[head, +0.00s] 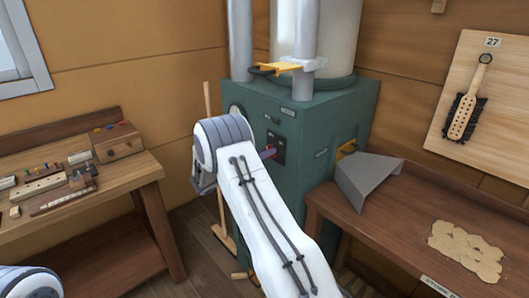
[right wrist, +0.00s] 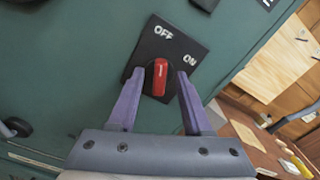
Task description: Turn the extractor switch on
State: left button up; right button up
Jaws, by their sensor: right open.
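The extractor (head: 328,135) is a dark green cabinet in the middle of the head view. Its switch is a black plate (head: 278,143) on the front, partly hidden by my right gripper (head: 268,153). In the right wrist view the switch plate (right wrist: 184,42) looks tilted and carries white OFF and ON labels. Its red knob (right wrist: 160,80) points up toward OFF. My right gripper (right wrist: 161,72) is open, with one purple finger on each side of the knob. Small gaps seem to show between fingers and knob; contact is not clear. My left gripper is out of view.
A workbench (head: 75,140) with tools and blocks stands at the left. A brown table (head: 385,215) with a grey metal hood (head: 365,180) and wood shavings (head: 466,250) stands at the right. A brush (head: 466,105) hangs on a board. A broom handle (head: 207,100) stands beside the cabinet.

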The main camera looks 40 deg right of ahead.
grip_shut()
jog(key=shift+s+f+m+b, duration=0.1)
jog(key=shift+s+m+b, duration=0.05)
jog(key=shift+m+b, duration=3.25)
jog(key=shift+s+m+b, duration=0.1)
jog(key=shift+m+b, duration=2.5)
jog(key=shift+b, duration=1.5)
